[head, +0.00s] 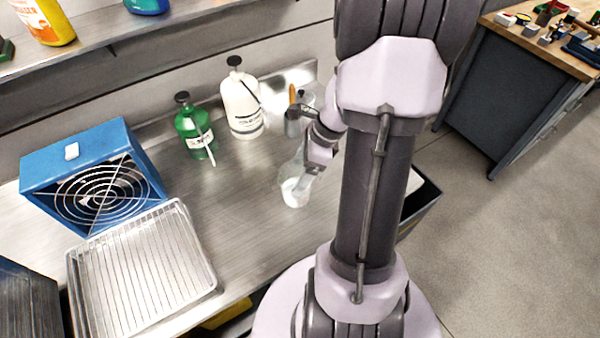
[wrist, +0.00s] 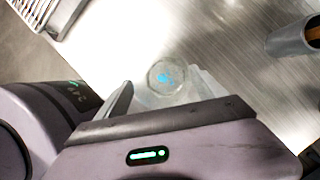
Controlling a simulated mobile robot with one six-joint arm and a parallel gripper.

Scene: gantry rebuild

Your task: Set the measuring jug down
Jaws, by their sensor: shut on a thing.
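The measuring jug (head: 294,193) is clear and whitish, and appears upright over the steel bench in the head view. My gripper (head: 307,178) is shut on it from the right side. In the wrist view the jug (wrist: 167,78) shows as a round, pale, see-through shape with a blue spot, between the two fingers of my gripper (wrist: 165,92). I cannot tell whether its base touches the bench. My arm hides part of the area to its right.
On the steel bench (head: 235,230) stand a green bottle (head: 195,135), a white bottle (head: 242,105) and a grey metal cup (head: 294,122) behind the jug. A wire rack tray (head: 140,270) and a blue fan box (head: 95,175) are at left. Bench left of the jug is clear.

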